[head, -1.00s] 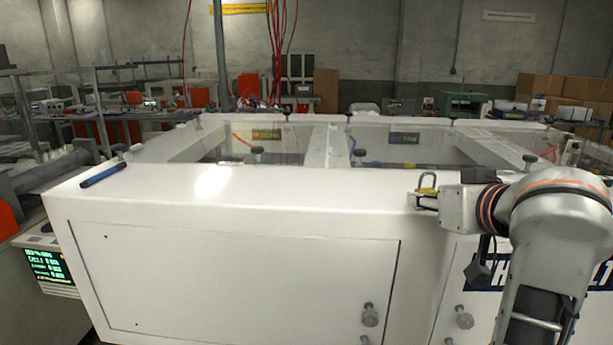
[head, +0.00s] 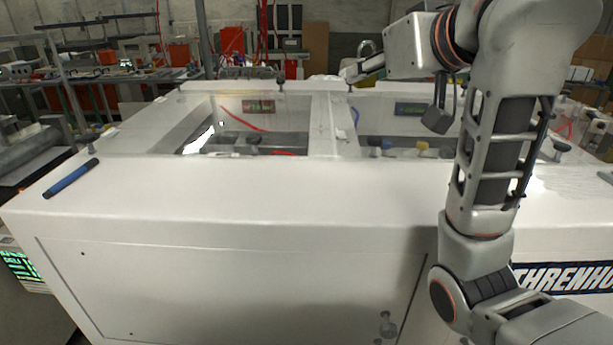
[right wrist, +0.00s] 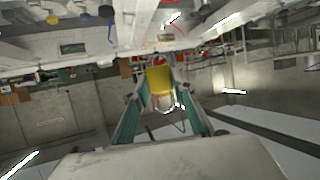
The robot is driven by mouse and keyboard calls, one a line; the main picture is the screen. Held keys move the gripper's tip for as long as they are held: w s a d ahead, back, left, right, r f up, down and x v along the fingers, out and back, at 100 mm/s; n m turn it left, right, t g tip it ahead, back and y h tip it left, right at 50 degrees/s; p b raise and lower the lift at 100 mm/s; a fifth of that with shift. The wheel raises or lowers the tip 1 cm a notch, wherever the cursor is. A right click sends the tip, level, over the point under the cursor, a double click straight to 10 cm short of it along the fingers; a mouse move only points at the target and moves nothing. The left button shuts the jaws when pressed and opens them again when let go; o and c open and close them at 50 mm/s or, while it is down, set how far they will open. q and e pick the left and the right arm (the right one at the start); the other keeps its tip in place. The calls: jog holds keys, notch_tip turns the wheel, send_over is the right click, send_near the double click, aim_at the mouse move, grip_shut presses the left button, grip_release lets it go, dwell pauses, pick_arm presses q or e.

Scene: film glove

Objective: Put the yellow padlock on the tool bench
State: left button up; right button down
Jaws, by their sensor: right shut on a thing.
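The yellow padlock (right wrist: 160,80) shows in the right wrist view between the fingers of my right gripper (right wrist: 163,92), with its shackle toward the camera. My right gripper is shut on it. In the head view my right gripper (head: 356,72) is raised above the far part of the white machine. My left gripper is not in view.
The large white machine (head: 230,200) with glass windows fills the front. A blue pen-like tool (head: 71,178) lies at its left end. The middle of its front top is bare. Red cables (head: 263,35) hang at the back. My right arm covers much of the right side.

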notch_tip(320, 180, down, 6)
jog(key=f, duration=0.1)
send_over(359, 193)
notch_tip(359, 193, down, 8)
jog(key=shift+d+f, duration=0.1)
jog(key=shift+f, duration=0.5)
notch_tip(359, 193, down, 4)
jog(key=shift+r, duration=0.2)
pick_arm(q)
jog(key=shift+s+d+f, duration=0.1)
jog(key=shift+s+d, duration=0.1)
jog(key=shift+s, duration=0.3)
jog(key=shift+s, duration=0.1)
pick_arm(e)
jog(key=shift+f, duration=0.1)
jog(key=c, duration=1.7)
grip_release()
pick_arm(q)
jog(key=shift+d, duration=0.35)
